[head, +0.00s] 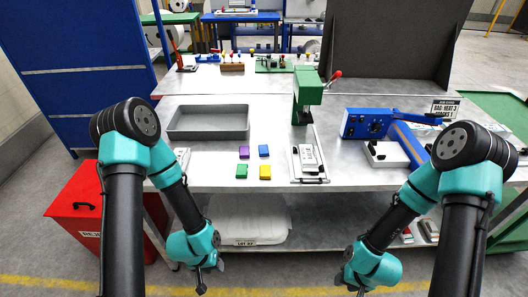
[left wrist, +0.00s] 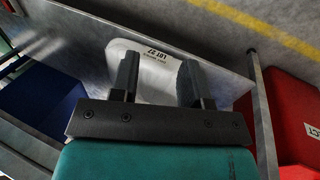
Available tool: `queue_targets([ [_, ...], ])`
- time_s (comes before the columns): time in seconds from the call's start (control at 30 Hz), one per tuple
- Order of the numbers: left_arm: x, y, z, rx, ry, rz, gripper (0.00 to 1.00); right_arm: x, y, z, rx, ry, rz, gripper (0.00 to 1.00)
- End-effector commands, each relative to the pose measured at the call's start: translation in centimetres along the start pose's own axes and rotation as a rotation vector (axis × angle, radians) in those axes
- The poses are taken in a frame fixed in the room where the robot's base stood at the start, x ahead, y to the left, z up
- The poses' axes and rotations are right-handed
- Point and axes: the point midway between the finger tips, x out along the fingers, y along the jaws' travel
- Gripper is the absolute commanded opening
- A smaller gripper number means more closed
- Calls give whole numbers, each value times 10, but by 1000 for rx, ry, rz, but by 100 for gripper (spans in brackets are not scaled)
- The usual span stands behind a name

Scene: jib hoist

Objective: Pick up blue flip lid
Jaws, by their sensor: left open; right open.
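A small blue block (head: 264,151), which looks like the blue flip lid, lies on the grey bench among a purple one (head: 244,152), a green one (head: 242,172) and a yellow one (head: 265,172). My left gripper (head: 210,278) hangs low in front of the bench, well below and left of the blue lid. In the left wrist view it is open and empty (left wrist: 158,80), with a white tub beyond its fingers. My right gripper (head: 352,284) is open, low in front of the bench to the right, far from the lid; its fingertips are small and partly hidden.
A grey tray (head: 208,123) stands left of the lids. A green press (head: 307,94) with a red handle and a fixture plate (head: 309,160) stand right of them. A blue machine (head: 368,123) is further right. The white tub (head: 247,220) sits on the lower shelf; a red bin (head: 88,208) stands left.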

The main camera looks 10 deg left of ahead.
Motion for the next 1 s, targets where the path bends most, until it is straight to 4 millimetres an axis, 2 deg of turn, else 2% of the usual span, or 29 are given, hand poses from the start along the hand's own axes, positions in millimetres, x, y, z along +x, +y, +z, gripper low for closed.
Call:
queue_targets([
  [0.2, 0, 0, 0, 0, 0, 0, 44, 0, 0, 0, 0, 0, 0, 43],
  [0.77, 0, 0, 0, 0, 0, 0, 98, 0, 0, 0, 0, 0, 0, 43],
  [1.0, 0, 0, -1, 0, 1, 0, 100, 0, 0, 0, 0, 0, 0, 43],
])
